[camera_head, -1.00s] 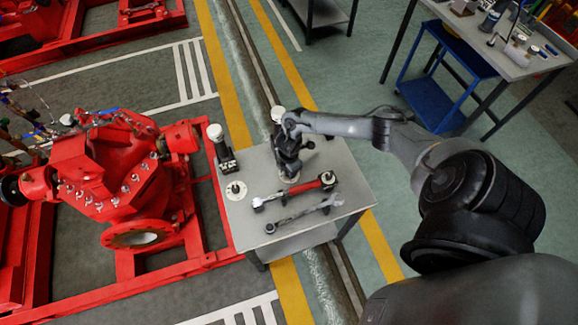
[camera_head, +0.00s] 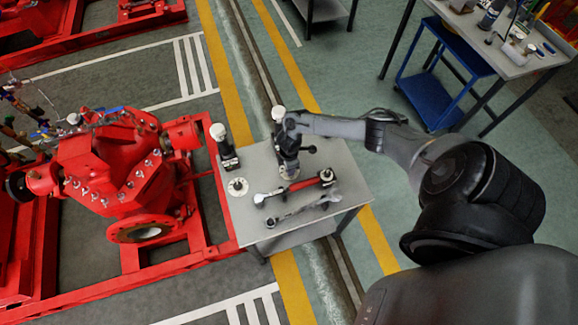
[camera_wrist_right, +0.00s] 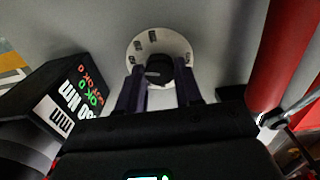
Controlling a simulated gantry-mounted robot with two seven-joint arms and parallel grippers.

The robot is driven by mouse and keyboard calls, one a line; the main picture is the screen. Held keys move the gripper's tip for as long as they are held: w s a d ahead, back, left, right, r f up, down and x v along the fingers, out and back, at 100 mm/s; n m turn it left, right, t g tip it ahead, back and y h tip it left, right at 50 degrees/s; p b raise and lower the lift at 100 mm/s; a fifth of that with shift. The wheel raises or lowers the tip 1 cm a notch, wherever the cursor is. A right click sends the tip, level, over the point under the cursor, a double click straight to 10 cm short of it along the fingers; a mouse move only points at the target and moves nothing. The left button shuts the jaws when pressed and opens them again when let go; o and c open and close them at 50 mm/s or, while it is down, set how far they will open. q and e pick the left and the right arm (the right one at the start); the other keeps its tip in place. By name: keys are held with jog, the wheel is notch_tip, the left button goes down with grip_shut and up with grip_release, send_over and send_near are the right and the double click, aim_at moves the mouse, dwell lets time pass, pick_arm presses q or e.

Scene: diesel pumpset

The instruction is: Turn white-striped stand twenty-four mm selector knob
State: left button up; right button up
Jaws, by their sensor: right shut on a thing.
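The selector knob (camera_wrist_right: 158,72) is black and sits at the middle of a round white dial (camera_wrist_right: 143,43) with dark labels around its rim. My right gripper (camera_wrist_right: 160,92) is shut on this knob, one finger on each side. In the head view my right gripper (camera_head: 288,170) points down over the grey table beside a white-capped upright stand (camera_head: 278,115), which the wrist partly hides. The dial beneath it is mostly hidden there. A second white dial with a small knob (camera_head: 237,187) lies to the left, near another white-capped stand (camera_head: 223,146). My left gripper is not in view.
A black box with a lit display (camera_wrist_right: 75,95) stands left of the fingers in the wrist view. A red pumpset (camera_head: 125,170) stands left of the table.

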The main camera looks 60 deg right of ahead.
jog(key=o, duration=1)
jog(key=shift+o, duration=0.2)
notch_tip(320, 180, up, 11)
jog(key=p, duration=0.2)
jog(key=shift+a, duration=0.1)
